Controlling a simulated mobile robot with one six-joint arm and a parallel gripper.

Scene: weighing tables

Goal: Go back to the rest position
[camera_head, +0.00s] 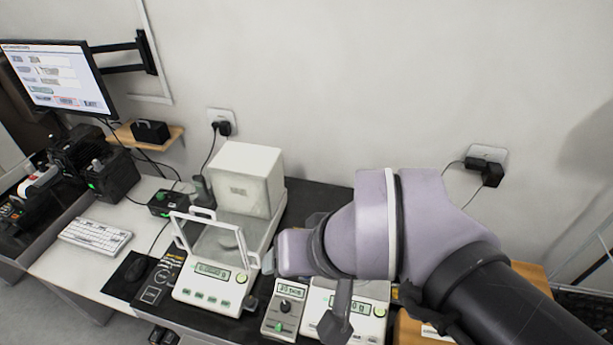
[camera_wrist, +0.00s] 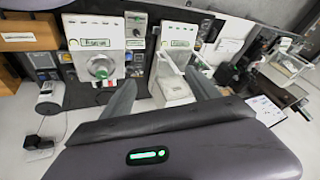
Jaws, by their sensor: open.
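My gripper (camera_wrist: 162,88) is open in the wrist view, with two grey fingers spread apart and nothing seen held between them. It hangs above the weighing table, over the balance with the glass draft shield (camera_head: 210,243), which also shows between and beyond the fingers in the wrist view (camera_wrist: 177,45). In the head view my purple and black arm reaches in from the lower right and hides most of the gripper.
A small control box with a knob (camera_head: 286,306) stands between the balances. A keyboard (camera_head: 95,236), a mouse (camera_head: 136,268) and a monitor (camera_head: 58,77) are at the left. The wall (camera_head: 330,80) with power sockets (camera_head: 486,168) closes off the back.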

